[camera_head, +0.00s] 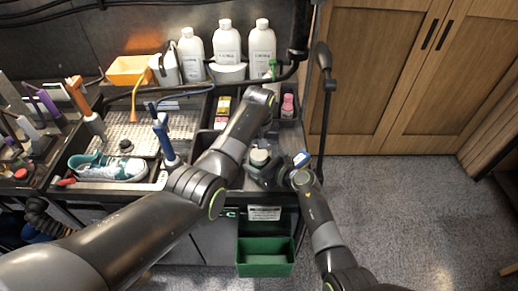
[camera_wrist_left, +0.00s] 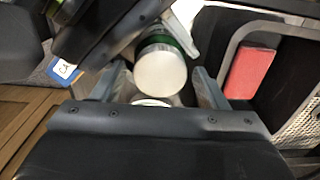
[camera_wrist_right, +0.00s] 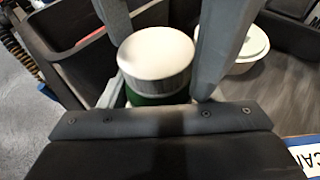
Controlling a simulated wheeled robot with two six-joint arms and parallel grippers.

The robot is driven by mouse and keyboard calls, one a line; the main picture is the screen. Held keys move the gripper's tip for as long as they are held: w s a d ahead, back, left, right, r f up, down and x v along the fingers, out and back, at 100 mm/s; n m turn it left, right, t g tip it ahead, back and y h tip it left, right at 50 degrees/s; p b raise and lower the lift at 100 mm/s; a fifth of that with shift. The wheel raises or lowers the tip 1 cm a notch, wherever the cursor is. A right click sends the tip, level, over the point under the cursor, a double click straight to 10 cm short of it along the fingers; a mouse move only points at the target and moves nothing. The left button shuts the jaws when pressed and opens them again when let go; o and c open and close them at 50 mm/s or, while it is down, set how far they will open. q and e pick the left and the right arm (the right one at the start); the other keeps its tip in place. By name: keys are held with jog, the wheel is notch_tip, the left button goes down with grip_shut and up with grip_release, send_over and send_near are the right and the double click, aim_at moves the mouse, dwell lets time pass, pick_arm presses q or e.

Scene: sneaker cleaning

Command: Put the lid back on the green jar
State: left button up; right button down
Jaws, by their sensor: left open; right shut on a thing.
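The green jar (camera_wrist_right: 158,99) is between the fingers of my right gripper (camera_wrist_right: 160,88), which is shut on it. The white lid (camera_wrist_right: 156,52), with a ribbed silver rim, sits level on top of the jar; whether it is fully seated is hard to tell. In the left wrist view the lid (camera_wrist_left: 160,72) hides most of the jar, leaving a green band (camera_wrist_left: 168,34). My left gripper (camera_wrist_left: 155,82) is open, its fingers on either side of the lid and apart from it. In the head view the lid (camera_head: 260,157) shows small among the grippers.
A white round tub (camera_wrist_right: 248,45) stands close beside the jar. A blue-and-white card (camera_head: 301,158) lies to the right. A sneaker (camera_head: 110,167), brushes and white bottles (camera_head: 227,43) are at left and back. A green bin (camera_head: 265,258) hangs below the front edge.

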pick_arm(q)
jog(key=c, duration=1)
jog(key=o, duration=1.1)
jog(key=shift+o, duration=0.2)
notch_tip(320, 180, up, 12)
pick_arm(e)
jog(key=shift+c, duration=1.9)
grip_release()
